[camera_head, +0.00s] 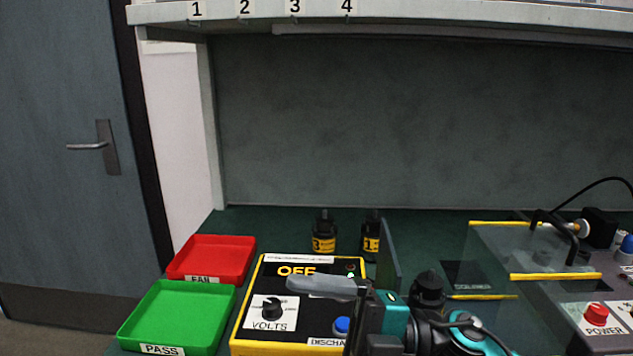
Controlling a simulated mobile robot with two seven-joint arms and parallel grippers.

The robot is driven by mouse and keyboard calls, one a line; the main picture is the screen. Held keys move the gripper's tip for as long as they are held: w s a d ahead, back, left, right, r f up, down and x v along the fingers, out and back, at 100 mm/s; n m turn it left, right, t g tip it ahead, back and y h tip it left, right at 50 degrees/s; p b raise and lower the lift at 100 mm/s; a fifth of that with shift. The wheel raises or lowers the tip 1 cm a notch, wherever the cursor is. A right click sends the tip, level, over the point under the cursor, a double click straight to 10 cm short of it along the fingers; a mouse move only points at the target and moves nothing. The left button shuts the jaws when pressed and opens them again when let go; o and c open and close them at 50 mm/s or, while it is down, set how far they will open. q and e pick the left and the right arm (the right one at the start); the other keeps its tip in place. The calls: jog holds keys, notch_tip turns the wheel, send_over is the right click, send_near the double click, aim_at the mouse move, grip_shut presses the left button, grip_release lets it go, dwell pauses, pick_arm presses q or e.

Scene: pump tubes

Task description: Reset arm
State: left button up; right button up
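My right arm comes in from the bottom right, with teal and black joints. Its grey gripper (300,285) points left over the yellow-edged black box (310,312), in front of the box's OFF display. Only one finger shape shows clearly, so I cannot tell whether it is open or shut. I see nothing held in it. My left gripper is not in view. Two black tubes with yellow labels stand behind the box: one marked 3 (324,243) and one marked 1 (371,245), partly hidden by a dark upright panel.
A red tray (250,262) and a green PASS tray (180,312) look empty on the left. A clear-covered station (540,262) and a red POWER button (596,313) are on the right. A shelf (420,18) numbered 1 to 4 hangs above.

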jog(key=w+d+f+m+t+h, duration=0.3)
jog(key=d+f+m+t+h, duration=0.25)
jog(key=m+t, duration=0.5)
jog(key=w+d+f+m+t+h, duration=0.4)
jog(key=f+m+t, duration=0.35)
jog(key=m, duration=0.55)
jog(key=s+d+f+m+g+h, duration=0.3)
jog(key=s+d+f+h, duration=0.1)
jog(key=s+f, duration=0.3)
jog(key=s+d+f+m+g+h, duration=0.2)
jog(key=s+d+f+m+h, duration=0.2)
jog(key=s+f, duration=0.3)
notch_tip(320, 180, down, 6)
jog(key=shift+d+r+g+h, duration=0.25)
jog(key=shift+d+g+h, duration=0.2)
jog(key=shift+d, duration=0.25)
jog(key=shift+w, duration=0.1)
jog(key=shift+c, duration=0.4)
